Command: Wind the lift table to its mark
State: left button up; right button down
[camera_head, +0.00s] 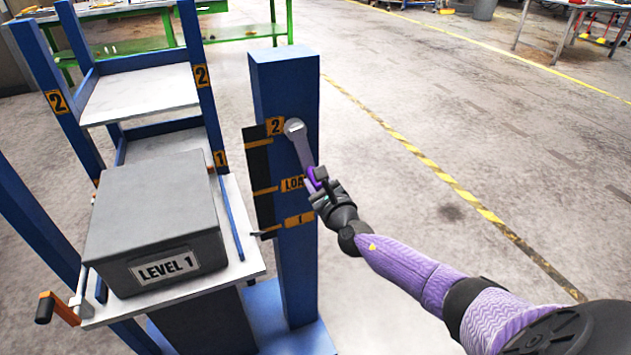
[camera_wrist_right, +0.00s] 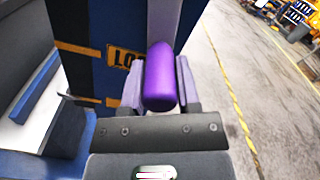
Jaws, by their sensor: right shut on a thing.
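The lift table top (camera_head: 250,262) carries a grey casting box (camera_head: 150,215) labelled LEVEL 1. Beside it stands a blue post (camera_head: 283,85) with a black scale strip (camera_head: 259,160) and orange plates reading 2, LOAD and 1. A thin dark pointer (camera_head: 258,233) at the table's side is near the plate 1. A grey crank arm (camera_head: 303,148) hangs from its round hub on the post, tilted down to the right. My right gripper (camera_head: 318,182) is shut on the crank's purple handle, also seen in the right wrist view (camera_wrist_right: 160,78). My left gripper is out of view.
A blue rack (camera_head: 45,75) with shelf plates marked 2 and 1 stands behind the box. An orange lever with a black grip (camera_head: 60,309) sticks out at the table's front left corner. The floor right of the post is clear, crossed by yellow-black tape (camera_head: 430,163).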

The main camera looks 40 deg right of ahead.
jog(key=shift+d+r, duration=0.15)
jog(key=shift+r, duration=0.05)
jog(key=shift+c, duration=1.6)
grip_release()
jog(key=shift+f, duration=0.1)
jog(key=shift+s, duration=0.1)
